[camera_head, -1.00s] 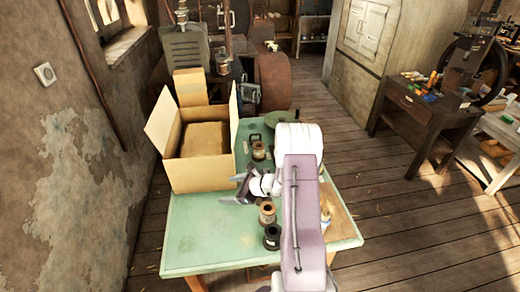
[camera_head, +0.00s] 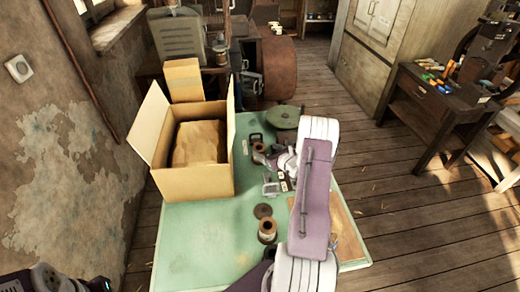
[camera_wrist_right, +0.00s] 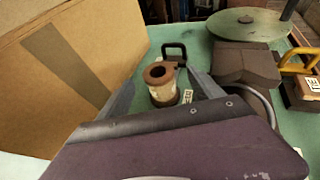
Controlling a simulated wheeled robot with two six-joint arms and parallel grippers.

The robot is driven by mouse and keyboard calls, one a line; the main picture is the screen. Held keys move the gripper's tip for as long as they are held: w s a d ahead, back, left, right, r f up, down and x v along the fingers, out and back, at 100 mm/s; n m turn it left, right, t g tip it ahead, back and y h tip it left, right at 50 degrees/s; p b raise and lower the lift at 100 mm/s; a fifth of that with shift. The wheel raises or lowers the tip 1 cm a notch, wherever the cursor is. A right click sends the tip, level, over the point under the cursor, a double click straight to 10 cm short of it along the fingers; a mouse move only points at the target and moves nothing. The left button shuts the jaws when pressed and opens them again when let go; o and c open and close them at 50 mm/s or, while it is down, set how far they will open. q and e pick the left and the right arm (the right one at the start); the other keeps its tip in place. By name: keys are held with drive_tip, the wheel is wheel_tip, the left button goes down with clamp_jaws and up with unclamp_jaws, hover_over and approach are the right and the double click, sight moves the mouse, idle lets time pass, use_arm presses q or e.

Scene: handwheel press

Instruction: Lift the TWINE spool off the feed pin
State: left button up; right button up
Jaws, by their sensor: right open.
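A spool (camera_wrist_right: 161,82) with brown rims and a pale wound middle stands upright on the green table (camera_head: 200,235). It shows in the head view (camera_head: 259,148) just beyond my right gripper. My right gripper (camera_head: 272,160) is open; in the right wrist view its fingers (camera_wrist_right: 163,88) lie to either side of the spool, with no clear contact. A small label (camera_wrist_right: 187,96) beside it is unreadable, and I cannot make out a pin in its hole. Another brown-rimmed spool (camera_head: 267,229) stands nearer the front. My left arm shows at the lower left edge, its fingers unclear.
An open cardboard box (camera_head: 192,182) stands left of the spool. A green disc (camera_head: 286,116) lies behind, and a black handle (camera_wrist_right: 174,50) is just beyond the spool. A brown block (camera_wrist_right: 240,62) stands to the right. The table's front left is clear.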

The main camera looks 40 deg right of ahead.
sight(257, 146)
drive_tip(key=p+x, duration=0.1)
drive_tip(key=x, duration=0.5)
drive_tip(key=shift+a+f+p, duration=0.15)
drive_tip(key=shift+f+p, duration=0.05)
drive_tip(key=shift+p, duration=0.1)
drive_tip(key=shift+w+a, duration=0.1)
drive_tip(key=shift+w, duration=0.15)
drive_tip(key=shift+f, duration=0.1)
drive_tip(key=c, duration=1.5)
drive_tip(key=shift+c, duration=0.2)
